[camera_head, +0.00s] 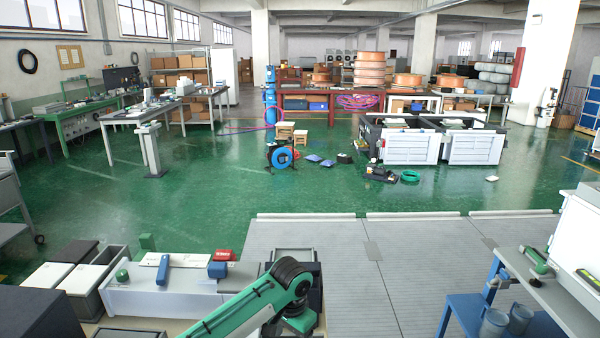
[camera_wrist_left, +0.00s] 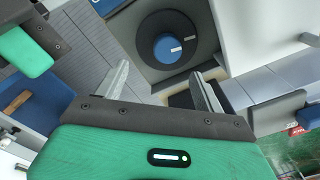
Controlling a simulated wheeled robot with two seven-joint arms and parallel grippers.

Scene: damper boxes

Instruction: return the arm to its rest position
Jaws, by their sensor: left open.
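My left arm (camera_head: 245,305), green with a dark joint, comes in at the bottom middle of the head view. Its gripper cannot be made out clearly there. In the left wrist view my left gripper (camera_wrist_left: 162,88) is open, its two grey fingers spread apart with nothing between them. Beyond the fingertips is a grey box with a dark round recess and a blue round knob (camera_wrist_left: 167,47) in it; the fingers appear apart from it.
A light grey bench unit (camera_head: 150,298) with blue and red parts stands left of my arm. Lidded bins (camera_head: 90,280) are further left. A grey bench (camera_head: 560,290) with a blue stool stands at the right. Grey floor plates (camera_head: 420,270) between are clear.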

